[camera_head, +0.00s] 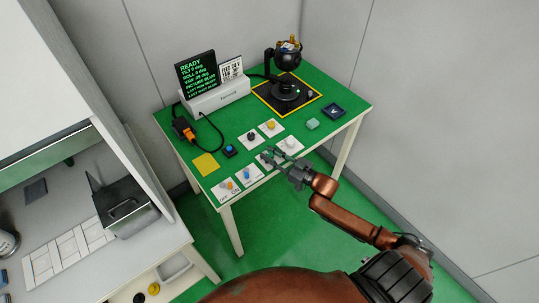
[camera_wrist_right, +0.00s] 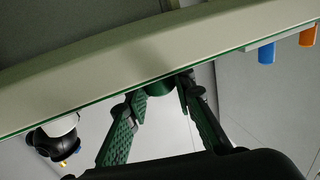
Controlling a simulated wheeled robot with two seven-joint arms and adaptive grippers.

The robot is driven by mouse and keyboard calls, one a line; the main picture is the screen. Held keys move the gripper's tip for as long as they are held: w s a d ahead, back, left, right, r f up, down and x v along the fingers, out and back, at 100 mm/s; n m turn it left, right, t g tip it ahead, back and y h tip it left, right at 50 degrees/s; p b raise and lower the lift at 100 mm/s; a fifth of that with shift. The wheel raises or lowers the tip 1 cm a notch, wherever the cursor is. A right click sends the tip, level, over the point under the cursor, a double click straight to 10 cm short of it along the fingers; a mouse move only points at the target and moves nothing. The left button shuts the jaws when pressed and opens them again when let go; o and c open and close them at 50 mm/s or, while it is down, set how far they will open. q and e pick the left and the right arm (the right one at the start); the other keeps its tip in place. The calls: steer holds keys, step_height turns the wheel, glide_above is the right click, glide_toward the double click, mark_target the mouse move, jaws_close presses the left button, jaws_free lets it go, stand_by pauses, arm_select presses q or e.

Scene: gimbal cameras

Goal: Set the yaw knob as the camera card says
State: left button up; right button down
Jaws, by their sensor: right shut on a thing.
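My right gripper (camera_head: 270,157) reaches in from the right over the front row of control plates on the green table. In the right wrist view its two fingers (camera_wrist_right: 160,92) are shut on a dark green knob (camera_wrist_right: 159,88). The dark screen (camera_head: 197,73) shows green text with "READY" and tilt, roll and yaw lines. The white camera card (camera_head: 231,69) stands beside it; its small print is hard to read. The black gimbal camera (camera_head: 286,58) stands at the back. My left gripper is out of view.
Close by are plates with a blue knob (camera_head: 247,174), an orange knob (camera_head: 226,186), a black knob (camera_head: 252,135), a yellow knob (camera_head: 271,125) and a pale knob (camera_head: 290,143). A blue button (camera_head: 229,150) and yellow pad (camera_head: 206,165) lie left. A grey bench (camera_head: 75,225) stands left.

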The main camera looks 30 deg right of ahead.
steer(key=shift+y, duration=0.3)
steer(key=c, duration=1.6)
jaws_free()
steer(key=v, duration=1.1)
steer(key=shift+s+d, duration=0.2)
steer(key=shift+s, duration=0.15)
steer(key=shift+d, duration=0.1)
